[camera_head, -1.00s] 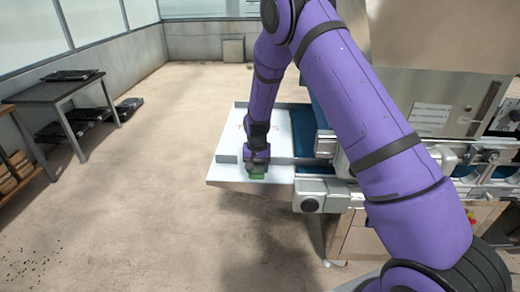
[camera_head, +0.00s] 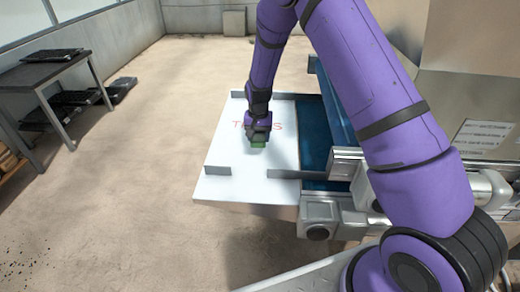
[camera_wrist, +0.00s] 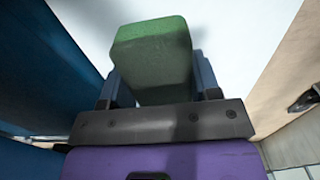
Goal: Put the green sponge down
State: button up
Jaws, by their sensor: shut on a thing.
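The green sponge (camera_head: 258,144) is held at the end of my gripper (camera_head: 258,138), over the white platform (camera_head: 225,170) at the end of the machine. In the wrist view the sponge (camera_wrist: 155,50) is a green block between the two fingers of my gripper (camera_wrist: 155,80), which is shut on it. Whether the sponge touches the platform cannot be told. Part of the red lettering on the platform is hidden behind my gripper.
A blue conveyor belt (camera_head: 313,130) runs just right of the platform. Low grey rails (camera_head: 218,170) stand near the platform's front edge. A dark table (camera_head: 45,75) with black trays stands at the left. Open floor lies between the table and platform.

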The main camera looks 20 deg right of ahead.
aim_at(259, 159)
jog(key=shift+w+d+f, duration=0.1)
jog(key=shift+w+f, duration=0.15)
jog(key=shift+f, duration=4.75)
jog(key=o, duration=1.2)
jog(key=shift+f, duration=0.1)
notch_tip(259, 159, up, 12)
jog(key=shift+r, duration=0.15)
